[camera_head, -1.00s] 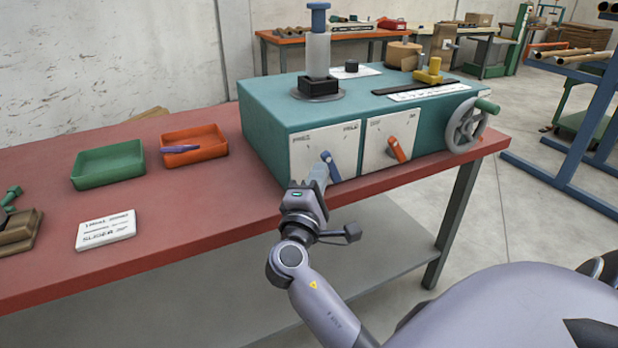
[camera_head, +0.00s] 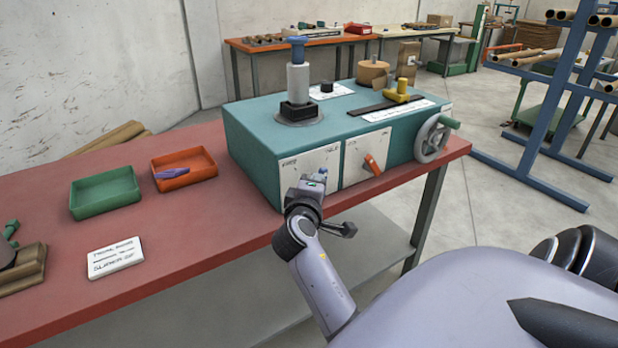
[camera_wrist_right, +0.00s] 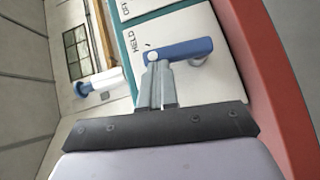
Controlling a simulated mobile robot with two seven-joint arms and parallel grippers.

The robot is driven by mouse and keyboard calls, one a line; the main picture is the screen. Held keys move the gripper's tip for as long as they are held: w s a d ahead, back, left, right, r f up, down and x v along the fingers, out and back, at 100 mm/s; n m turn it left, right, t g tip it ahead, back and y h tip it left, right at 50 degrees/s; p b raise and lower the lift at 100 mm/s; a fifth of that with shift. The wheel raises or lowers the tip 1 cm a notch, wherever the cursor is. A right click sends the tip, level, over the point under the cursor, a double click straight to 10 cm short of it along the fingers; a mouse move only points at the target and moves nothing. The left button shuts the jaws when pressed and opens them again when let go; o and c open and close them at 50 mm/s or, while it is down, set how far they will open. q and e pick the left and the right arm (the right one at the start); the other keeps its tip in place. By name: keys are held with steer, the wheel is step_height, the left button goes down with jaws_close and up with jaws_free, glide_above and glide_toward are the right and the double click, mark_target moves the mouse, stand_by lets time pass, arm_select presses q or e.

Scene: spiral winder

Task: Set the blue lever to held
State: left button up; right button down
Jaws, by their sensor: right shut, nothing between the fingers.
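The blue lever (camera_wrist_right: 187,49) sits on the white front panel of the teal machine. In the right wrist view its arm lies across the picture, one end close to the printed word HELD (camera_wrist_right: 140,44). My right gripper (camera_wrist_right: 157,80) is shut and empty, its fingertips at the lever's HELD-side end; they look to be touching it, but I cannot be sure. In the head view my right gripper (camera_head: 314,181) is in front of the left panel and hides most of the lever. My left gripper is not in view.
An orange lever (camera_head: 371,165) is on the panel to the right, and a handwheel (camera_head: 433,139) at the machine's right end. A green tray (camera_head: 105,193), an orange tray (camera_head: 184,166) and a white card (camera_head: 116,257) lie on the red bench (camera_head: 215,224).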

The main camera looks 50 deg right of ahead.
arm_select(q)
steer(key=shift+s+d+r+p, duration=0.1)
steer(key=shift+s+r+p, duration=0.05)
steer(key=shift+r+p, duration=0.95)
arm_select(e)
steer(key=shift+s+d+r, duration=0.15)
steer(key=shift+d+r, duration=0.05)
steer(key=shift+d, duration=0.45)
steer(key=shift+s+d+r, duration=0.15)
steer(key=shift+d, duration=0.5)
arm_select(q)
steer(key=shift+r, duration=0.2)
arm_select(e)
steer(key=shift+d, duration=0.1)
